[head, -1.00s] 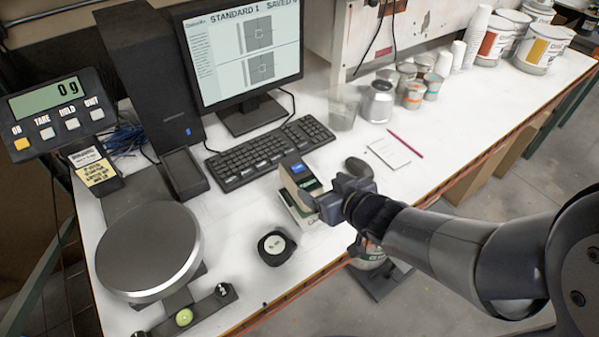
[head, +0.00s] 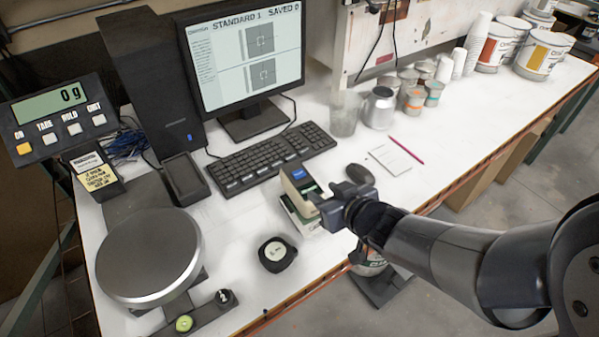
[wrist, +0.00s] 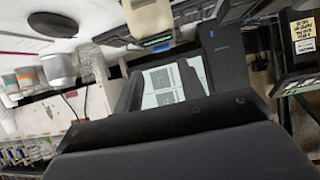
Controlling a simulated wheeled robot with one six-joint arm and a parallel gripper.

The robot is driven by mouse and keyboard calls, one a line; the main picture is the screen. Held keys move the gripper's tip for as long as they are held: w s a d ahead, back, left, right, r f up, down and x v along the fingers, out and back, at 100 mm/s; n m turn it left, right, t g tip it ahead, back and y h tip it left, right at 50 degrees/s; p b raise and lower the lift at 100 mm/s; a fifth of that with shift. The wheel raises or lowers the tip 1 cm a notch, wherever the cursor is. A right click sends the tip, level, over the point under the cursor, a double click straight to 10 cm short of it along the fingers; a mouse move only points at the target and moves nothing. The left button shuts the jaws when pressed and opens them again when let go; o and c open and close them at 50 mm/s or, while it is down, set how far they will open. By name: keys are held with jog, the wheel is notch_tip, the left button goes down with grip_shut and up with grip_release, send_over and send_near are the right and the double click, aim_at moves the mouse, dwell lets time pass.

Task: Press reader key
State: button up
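The gripper covers part of the reader, and no key can be made out. In the wrist view the reader (wrist: 150,18) shows at the top, beyond the dark gripper body. The finger gap is not clear. The monitor (head: 243,45) reads "STANDARD 1 SAVED".
A keyboard (head: 271,158) lies behind the reader, and a mouse (head: 360,174) to its right. A black round puck (head: 277,253) is at front left. A scale (head: 148,256) reading 0 g stands further left. Cans (head: 379,107) and a clear cup (head: 344,113) stand behind.

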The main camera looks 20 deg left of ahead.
grip_shut()
dwell(1.0)
